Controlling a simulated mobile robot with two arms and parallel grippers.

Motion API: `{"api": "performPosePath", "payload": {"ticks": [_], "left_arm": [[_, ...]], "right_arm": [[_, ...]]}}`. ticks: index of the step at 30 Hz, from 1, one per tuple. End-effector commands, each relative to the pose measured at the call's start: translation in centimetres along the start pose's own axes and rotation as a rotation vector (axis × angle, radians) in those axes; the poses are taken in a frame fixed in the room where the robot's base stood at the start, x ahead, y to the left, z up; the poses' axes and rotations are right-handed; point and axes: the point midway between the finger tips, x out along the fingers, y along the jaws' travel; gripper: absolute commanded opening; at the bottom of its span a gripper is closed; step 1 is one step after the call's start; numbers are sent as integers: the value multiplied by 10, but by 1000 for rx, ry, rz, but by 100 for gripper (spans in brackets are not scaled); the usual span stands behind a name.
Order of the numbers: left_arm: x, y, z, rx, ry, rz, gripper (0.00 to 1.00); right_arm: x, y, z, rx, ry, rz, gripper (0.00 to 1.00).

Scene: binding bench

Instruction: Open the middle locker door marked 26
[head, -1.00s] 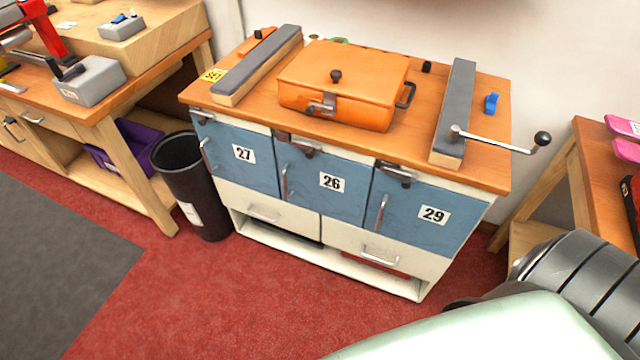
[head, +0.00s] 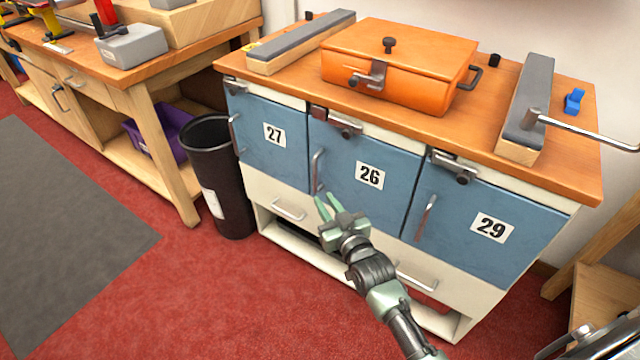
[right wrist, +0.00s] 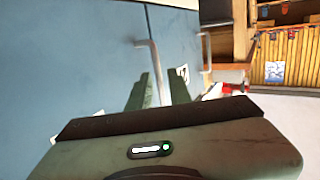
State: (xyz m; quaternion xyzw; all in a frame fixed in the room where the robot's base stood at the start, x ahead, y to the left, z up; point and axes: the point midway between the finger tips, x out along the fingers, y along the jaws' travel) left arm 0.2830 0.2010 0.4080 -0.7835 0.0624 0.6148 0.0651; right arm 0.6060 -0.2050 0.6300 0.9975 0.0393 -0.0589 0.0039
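The middle locker door marked 26 (head: 385,208) is blue and closed, between doors 27 and 29. Its upright metal handle (head: 318,172) is at the door's left side. A dark latch with a knob (head: 345,128) sits at its top edge. My right gripper (head: 329,205) is in front of the door, just below the handle in the head view. In the right wrist view its two green fingers (right wrist: 159,90) are apart, and a metal handle bar (right wrist: 154,62) shows between them. I cannot tell whether they touch it. My left gripper is out of view.
Door 27 (head: 262,155) and door 29 (head: 470,250) flank the door, each with its own handle. White drawers (head: 290,208) lie below. A black bin (head: 222,200) stands to the left. An orange box (head: 400,70) rests on the top. Red floor in front is clear.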

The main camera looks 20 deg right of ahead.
Motion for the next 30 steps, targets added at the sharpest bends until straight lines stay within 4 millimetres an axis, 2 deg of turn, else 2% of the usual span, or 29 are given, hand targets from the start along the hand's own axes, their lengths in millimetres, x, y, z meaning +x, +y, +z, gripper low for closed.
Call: {"api": "performPosePath", "payload": {"ticks": [3, 6, 21, 30], "left_arm": [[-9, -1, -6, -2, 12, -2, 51], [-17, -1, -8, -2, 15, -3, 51], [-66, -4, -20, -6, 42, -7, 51], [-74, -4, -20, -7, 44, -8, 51]], "right_arm": [[3, 2, -34, 3, 92, 4, 19], [6, 3, -48, 4, 121, 6, 19], [73, 4, -56, 5, 119, 5, 19], [80, 3, -57, 5, 117, 5, 19]]}}
